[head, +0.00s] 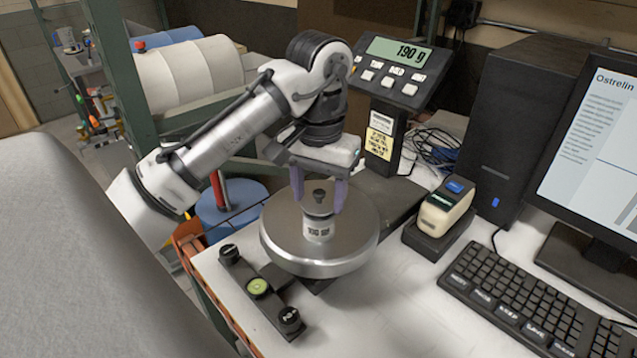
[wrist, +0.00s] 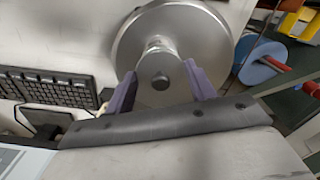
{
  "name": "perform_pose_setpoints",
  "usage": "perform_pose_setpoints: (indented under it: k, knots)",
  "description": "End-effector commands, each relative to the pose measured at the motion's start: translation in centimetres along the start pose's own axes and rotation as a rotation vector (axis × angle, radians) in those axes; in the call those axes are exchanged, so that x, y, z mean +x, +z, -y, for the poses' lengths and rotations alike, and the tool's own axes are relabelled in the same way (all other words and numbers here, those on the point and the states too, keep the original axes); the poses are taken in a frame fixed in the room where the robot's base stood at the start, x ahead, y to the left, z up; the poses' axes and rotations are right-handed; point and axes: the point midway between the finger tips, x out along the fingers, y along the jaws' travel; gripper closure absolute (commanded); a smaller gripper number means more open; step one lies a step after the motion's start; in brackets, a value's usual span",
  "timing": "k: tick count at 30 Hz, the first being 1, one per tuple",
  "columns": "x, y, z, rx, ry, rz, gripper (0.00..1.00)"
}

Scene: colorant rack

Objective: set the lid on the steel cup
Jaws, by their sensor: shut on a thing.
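The steel cup (head: 319,231) stands upright on the round steel pan of the scale, with a small printed label on its side. The lid (head: 317,208), grey with a dark knob on top, is level directly above the cup's mouth. My gripper (head: 319,206) points down with its two purple fingers shut on the lid from both sides. In the wrist view the lid (wrist: 157,92) is between the fingertips of my gripper (wrist: 160,85) and hides the cup's mouth. I cannot tell whether the lid touches the cup's rim.
The scale pan (head: 282,245) is otherwise empty; the scale display (head: 398,55) reads 190 g. A bar with black knobs and a green bubble level (head: 258,287) lies in front. A handheld device in a dock (head: 446,207), a keyboard (head: 530,297) and a monitor (head: 600,150) stand right.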

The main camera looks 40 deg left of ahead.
Motion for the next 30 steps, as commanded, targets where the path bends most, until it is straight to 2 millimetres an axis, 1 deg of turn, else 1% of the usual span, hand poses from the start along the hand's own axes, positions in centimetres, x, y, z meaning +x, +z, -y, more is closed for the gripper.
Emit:
perform_pose_setpoints:
  k: [30]
  knots:
    - [1.02,0.00,-0.02,0.000,0.000,0.000,0.68]
